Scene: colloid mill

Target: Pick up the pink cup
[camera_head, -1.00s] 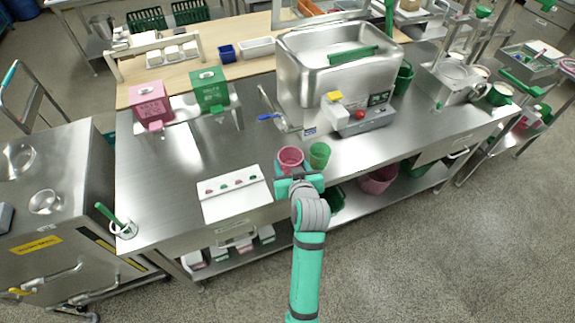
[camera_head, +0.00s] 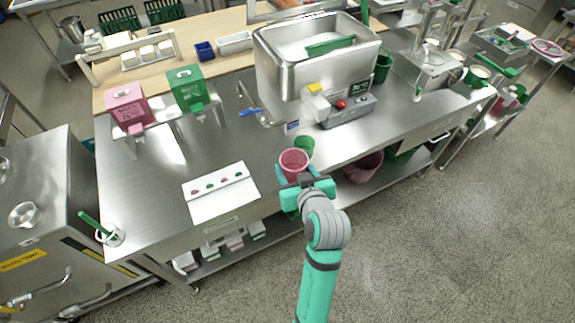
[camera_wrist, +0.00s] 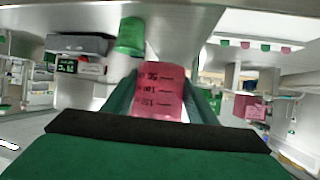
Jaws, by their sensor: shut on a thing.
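The pink cup (camera_head: 293,162) is at the front edge of the steel table in the head view, held at my gripper (camera_head: 301,181). In the wrist view the pink cup (camera_wrist: 160,92) sits between my two fingers (camera_wrist: 162,100), with dark measuring marks on its side. My gripper is shut on it. A green cup (camera_head: 304,146) stands just behind it, and also shows in the wrist view (camera_wrist: 131,36). Whether the pink cup's base touches the table is hidden by my gripper.
A white panel with coloured buttons (camera_head: 220,192) lies left of the cup. A large steel machine (camera_head: 290,75) stands behind. Pink (camera_head: 126,105) and green (camera_head: 186,88) dispensers stand at the back left. A pink bin (camera_head: 364,168) is on the shelf below.

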